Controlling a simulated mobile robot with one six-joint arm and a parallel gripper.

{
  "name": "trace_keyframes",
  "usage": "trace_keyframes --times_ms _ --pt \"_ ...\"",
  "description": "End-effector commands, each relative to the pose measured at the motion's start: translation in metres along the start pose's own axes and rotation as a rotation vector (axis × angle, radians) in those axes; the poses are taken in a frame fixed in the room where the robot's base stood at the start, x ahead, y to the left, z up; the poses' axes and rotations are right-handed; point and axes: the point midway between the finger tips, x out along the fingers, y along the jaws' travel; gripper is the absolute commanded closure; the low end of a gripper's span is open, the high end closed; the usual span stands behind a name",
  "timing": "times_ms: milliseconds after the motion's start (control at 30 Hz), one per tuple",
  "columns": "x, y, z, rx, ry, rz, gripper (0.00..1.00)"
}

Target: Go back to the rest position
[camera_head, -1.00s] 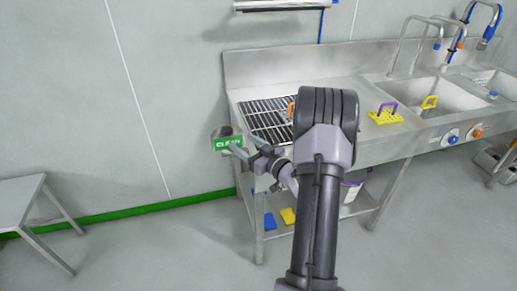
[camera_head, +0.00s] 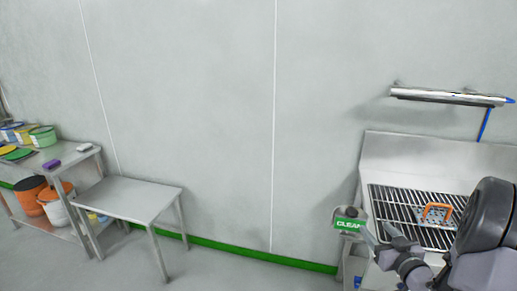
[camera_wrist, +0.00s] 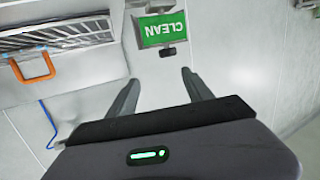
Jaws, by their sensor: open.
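My gripper (camera_head: 378,232) is at the lower right of the head view, in front of the left end of the steel sink unit (camera_head: 410,147). In the wrist view my gripper (camera_wrist: 160,79) has its two fingers spread apart with nothing between them. In the wrist view the sign (camera_wrist: 163,29) appears upside down beyond the fingertips, with a visible gap. Part of my arm is cut off at the right edge of the head view.
A black drain rack (camera_head: 395,205) with an orange-handled tool (camera_head: 437,213) lies on the sink top. A bare low steel table (camera_head: 130,197) and a shelf table (camera_head: 78,155) with tubs stand left. Floor between is clear.

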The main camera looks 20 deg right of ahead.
Motion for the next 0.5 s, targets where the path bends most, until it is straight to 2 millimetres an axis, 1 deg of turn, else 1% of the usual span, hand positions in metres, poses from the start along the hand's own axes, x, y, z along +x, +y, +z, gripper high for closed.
trace_keyframes --times_ms 33,67,100,167,200,267,300,367,400,467,500 --pt "0.011 -0.018 -0.036 -0.021 -0.053 0.043 0.41" --pt "0.013 -0.029 -0.054 -0.021 -0.1 0.082 0.41" --pt "0.009 -0.048 -0.074 -0.008 -0.165 0.129 0.41" --pt "-0.009 -0.083 -0.097 0.03 -0.261 0.179 0.41" --pt "-0.028 -0.11 -0.108 0.068 -0.327 0.197 0.41" --pt "-0.067 -0.156 -0.115 0.137 -0.435 0.193 0.41" --pt "-0.097 -0.188 -0.114 0.185 -0.509 0.17 0.41" --pt "-0.141 -0.231 -0.108 0.249 -0.614 0.119 0.41" --pt "-0.169 -0.256 -0.102 0.284 -0.68 0.076 0.41" --pt "-0.207 -0.287 -0.095 0.325 -0.766 0.011 0.41" --pt "-0.23 -0.304 -0.09 0.347 -0.815 -0.031 0.41"
